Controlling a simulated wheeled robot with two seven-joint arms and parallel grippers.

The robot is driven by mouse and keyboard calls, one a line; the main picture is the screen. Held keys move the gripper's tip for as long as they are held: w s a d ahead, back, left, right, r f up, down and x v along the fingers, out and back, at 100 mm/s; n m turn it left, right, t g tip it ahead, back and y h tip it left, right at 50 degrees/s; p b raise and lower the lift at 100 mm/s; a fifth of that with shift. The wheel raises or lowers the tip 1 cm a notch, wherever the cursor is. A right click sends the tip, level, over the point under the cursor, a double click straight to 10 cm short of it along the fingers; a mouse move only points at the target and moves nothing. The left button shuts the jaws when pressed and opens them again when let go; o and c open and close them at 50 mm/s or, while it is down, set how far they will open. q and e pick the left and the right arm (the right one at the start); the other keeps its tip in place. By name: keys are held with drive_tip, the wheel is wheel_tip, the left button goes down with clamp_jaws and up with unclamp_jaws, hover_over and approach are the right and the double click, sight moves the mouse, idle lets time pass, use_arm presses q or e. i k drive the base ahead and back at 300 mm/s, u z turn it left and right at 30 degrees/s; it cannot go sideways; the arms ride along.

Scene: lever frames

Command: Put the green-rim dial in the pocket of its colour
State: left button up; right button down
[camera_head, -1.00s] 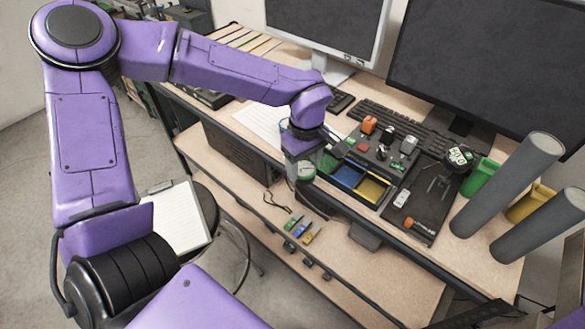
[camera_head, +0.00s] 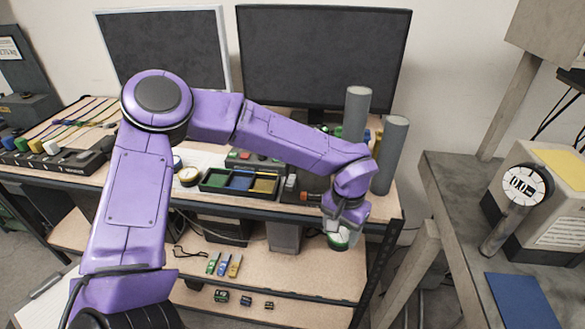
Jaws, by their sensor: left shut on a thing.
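The green-rim dial (camera_head: 338,244) has a pale face and a green edge. My left gripper (camera_head: 341,231) is shut on it and points down, holding it in front of the desk's front edge, above the lower shelf. The dark tray (camera_head: 239,192) on the desk has a green pocket (camera_head: 215,179), a blue pocket (camera_head: 240,182) and a yellow pocket (camera_head: 264,184). The tray is to the left of the gripper and farther back. The pockets look empty. My right gripper is out of view.
A yellow-rim dial (camera_head: 188,176) stands left of the tray. Small coloured items (camera_head: 223,265) lie on the lower shelf (camera_head: 290,275). A grey bench (camera_head: 450,205) with a gauge (camera_head: 526,185) is at the right.

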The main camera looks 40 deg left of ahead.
sight(218, 182)
drive_tip(key=z, duration=0.8)
drive_tip(key=k, duration=0.85)
drive_tip(key=u, duration=1.3)
drive_tip(key=i, duration=0.5)
